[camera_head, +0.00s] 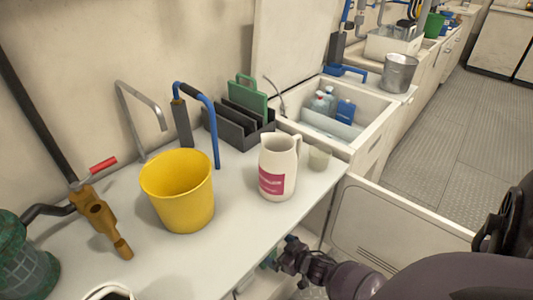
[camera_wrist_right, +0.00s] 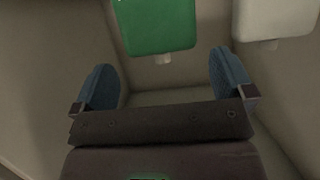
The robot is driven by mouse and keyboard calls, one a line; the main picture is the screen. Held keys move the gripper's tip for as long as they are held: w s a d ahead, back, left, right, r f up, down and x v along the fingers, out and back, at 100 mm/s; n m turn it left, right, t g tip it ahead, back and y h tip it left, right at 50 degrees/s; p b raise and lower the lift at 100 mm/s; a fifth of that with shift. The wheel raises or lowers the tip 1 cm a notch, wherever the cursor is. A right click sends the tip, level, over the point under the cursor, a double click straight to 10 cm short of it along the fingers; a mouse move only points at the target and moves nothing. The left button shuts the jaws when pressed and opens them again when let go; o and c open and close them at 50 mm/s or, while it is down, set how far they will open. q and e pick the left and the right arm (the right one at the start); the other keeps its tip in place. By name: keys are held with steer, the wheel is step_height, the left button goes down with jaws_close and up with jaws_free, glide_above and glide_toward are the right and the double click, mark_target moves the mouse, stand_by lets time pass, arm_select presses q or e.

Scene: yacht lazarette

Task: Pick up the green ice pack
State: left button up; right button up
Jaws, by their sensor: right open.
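In the right wrist view a flat green ice pack (camera_wrist_right: 160,27) with rounded corners and a small pale cap shows at the top, partly cut off by the frame. My right gripper (camera_wrist_right: 164,82) is open, its two blue-padded fingers wide apart with nothing between them. The pack lies beyond the fingertips, apart from them. In the head view my right gripper (camera_head: 288,246) is low at the counter's front edge, by the opening beneath it, and partly hidden. My left gripper is not in view.
A white pack-like item (camera_wrist_right: 275,18) is right of the green one, inside pale walls. On the counter (camera_head: 120,275) above stand a yellow bucket (camera_head: 178,195), a white jug (camera_head: 279,170) and a dark rack (camera_head: 233,131) with a green panel (camera_head: 248,98). A sink (camera_head: 365,135) adjoins.

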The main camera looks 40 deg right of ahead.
steer(key=b+x, duration=0.1)
steer(key=x, duration=0.3)
steer(key=shift+s+f+b, duration=0.1)
steer(key=shift+b, duration=0.2)
steer(key=shift+w, duration=0.65)
steer(key=shift+c, duration=0.2)
steer(key=shift+a, duration=0.1)
steer(key=c, duration=1.2)
